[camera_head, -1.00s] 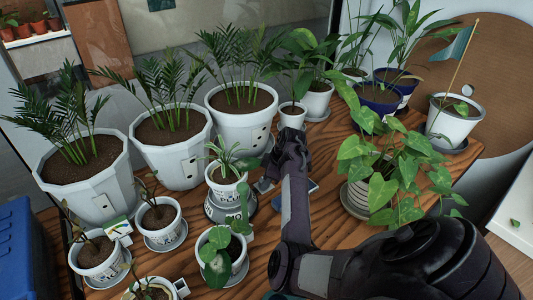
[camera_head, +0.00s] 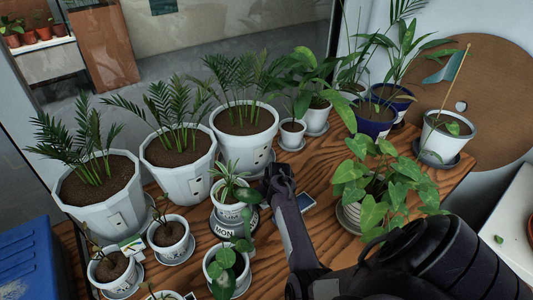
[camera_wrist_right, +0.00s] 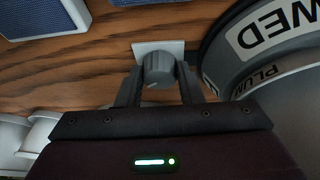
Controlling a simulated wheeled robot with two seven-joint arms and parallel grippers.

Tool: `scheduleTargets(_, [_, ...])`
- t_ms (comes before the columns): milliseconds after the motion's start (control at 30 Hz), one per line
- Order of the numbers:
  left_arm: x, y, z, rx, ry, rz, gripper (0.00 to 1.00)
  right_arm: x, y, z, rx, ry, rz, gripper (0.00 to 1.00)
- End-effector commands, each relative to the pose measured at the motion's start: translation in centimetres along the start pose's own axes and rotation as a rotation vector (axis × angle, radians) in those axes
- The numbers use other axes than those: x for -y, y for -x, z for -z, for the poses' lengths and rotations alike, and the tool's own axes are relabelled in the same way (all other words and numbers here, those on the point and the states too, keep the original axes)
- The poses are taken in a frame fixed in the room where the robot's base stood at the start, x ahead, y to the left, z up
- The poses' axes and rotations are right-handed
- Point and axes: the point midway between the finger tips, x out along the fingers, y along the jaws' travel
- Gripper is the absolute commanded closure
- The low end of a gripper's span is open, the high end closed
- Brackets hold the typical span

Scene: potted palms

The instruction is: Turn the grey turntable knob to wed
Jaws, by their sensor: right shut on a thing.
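The grey knob (camera_wrist_right: 157,66) sits on a pale square plate (camera_wrist_right: 178,47) on the wooden table, beside the turntable. My right gripper (camera_wrist_right: 158,82) is shut on the knob, one finger on each side. The grey turntable (camera_wrist_right: 225,62) is to the right in the wrist view, its WED label (camera_wrist_right: 277,27) partly cut off by the frame edge. In the head view my right gripper (camera_head: 268,190) is just right of the turntable (camera_head: 226,231), whose MON label shows at the front; it hides the knob there. A small white pot (camera_head: 229,211) stands on the turntable. My left gripper is out of view.
Large white palm pots (camera_head: 180,165) stand behind and to the left. Small pots (camera_head: 168,238) crowd the front left. A leafy plant (camera_head: 375,190) is right of my arm. A flat blue-faced object (camera_head: 305,201) lies right of the gripper.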

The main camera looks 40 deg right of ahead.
Motion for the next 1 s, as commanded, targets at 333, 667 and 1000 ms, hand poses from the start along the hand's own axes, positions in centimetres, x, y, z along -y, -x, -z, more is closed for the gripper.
scheduleTargets(333, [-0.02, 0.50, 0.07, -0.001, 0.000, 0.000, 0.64, -0.10, 0.08, 0.11, 0.000, -0.047, -0.022, 0.89])
scheduleTargets(667, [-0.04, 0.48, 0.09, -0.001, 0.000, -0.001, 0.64, -0.10, 0.07, 0.11, 0.000, -0.047, -0.022, 0.64])
scheduleTargets(1000, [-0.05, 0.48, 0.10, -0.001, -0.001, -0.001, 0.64, -0.01, 0.02, 0.04, 0.002, -0.046, -0.020, 0.45])
